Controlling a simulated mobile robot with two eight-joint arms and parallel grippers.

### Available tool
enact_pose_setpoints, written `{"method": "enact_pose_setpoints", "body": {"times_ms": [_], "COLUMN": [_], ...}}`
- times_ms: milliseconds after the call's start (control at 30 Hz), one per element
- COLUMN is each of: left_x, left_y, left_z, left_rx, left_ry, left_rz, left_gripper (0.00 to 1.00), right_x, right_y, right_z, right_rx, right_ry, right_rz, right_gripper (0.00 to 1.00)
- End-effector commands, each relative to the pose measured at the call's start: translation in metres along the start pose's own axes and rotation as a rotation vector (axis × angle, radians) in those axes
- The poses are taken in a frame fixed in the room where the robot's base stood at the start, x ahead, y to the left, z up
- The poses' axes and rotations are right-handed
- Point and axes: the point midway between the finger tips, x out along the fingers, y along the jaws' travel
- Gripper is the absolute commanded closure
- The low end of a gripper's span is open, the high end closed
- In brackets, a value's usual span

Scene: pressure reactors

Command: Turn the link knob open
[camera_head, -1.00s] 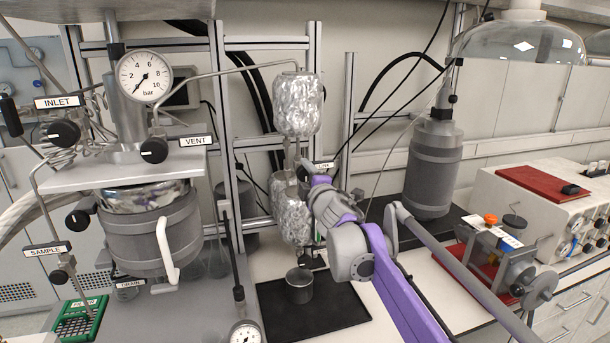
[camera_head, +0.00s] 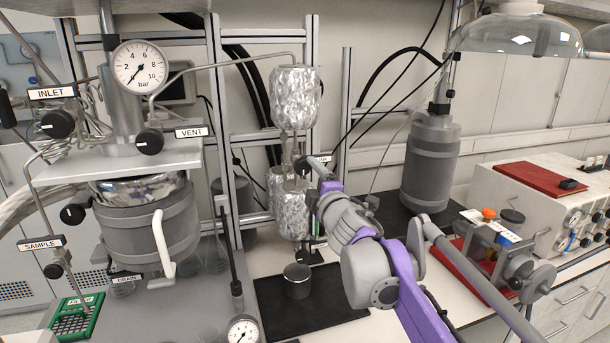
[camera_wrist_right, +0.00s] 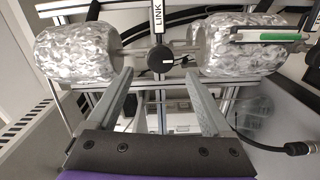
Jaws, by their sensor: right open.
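The link knob (camera_wrist_right: 160,61) is a round black knob with a white LINK label (camera_wrist_right: 157,14) beside it. It sits on the pipe between two foil-wrapped cylinders (camera_wrist_right: 76,52) (camera_wrist_right: 238,46). In the wrist view my right gripper (camera_wrist_right: 157,78) is open, with one finger on each side below the knob. The fingers appear apart from it, with nothing between them. In the head view my right gripper (camera_head: 318,170) is by the knob, in front of the foil-wrapped cylinders (camera_head: 295,97) (camera_head: 290,204). The gripper and arm partly cover the knob and label there. My left gripper is out of view.
A reactor vessel (camera_head: 150,230) with a pressure gauge (camera_head: 139,67) stands left. A small metal cup (camera_head: 297,281) stands on a black mat (camera_head: 320,318) below the cylinders. A grey canister (camera_head: 430,165) is to the right. Upright metal frame bars (camera_head: 346,120) stand close by.

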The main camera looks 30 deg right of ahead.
Motion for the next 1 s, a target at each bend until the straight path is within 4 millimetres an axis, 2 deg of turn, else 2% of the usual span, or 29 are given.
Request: {"method": "enact_pose_setpoints", "body": {"times_ms": [100, 300, 867, 967, 1000], "left_x": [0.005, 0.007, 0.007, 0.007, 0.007], "left_y": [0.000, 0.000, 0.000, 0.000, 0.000], "left_z": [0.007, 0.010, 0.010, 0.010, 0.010], "left_rx": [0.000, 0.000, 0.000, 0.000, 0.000], "left_ry": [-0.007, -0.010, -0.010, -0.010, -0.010], "left_rz": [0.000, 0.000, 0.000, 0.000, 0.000], "left_gripper": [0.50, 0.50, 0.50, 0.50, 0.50], "right_x": [-0.020, -0.037, -0.039, -0.043, -0.048], "right_y": [-0.003, -0.001, 0.000, -0.009, -0.017], "right_z": [0.001, 0.001, 0.000, 0.000, 0.000], "right_rx": [0.000, -0.001, 0.001, 0.043, 0.089], "right_ry": [-0.002, -0.001, -0.001, -0.022, -0.043], "right_rz": [-0.002, -0.001, 0.000, -0.011, -0.023], "right_gripper": [0.16, 0.16, 0.16, 0.16, 0.16]}}
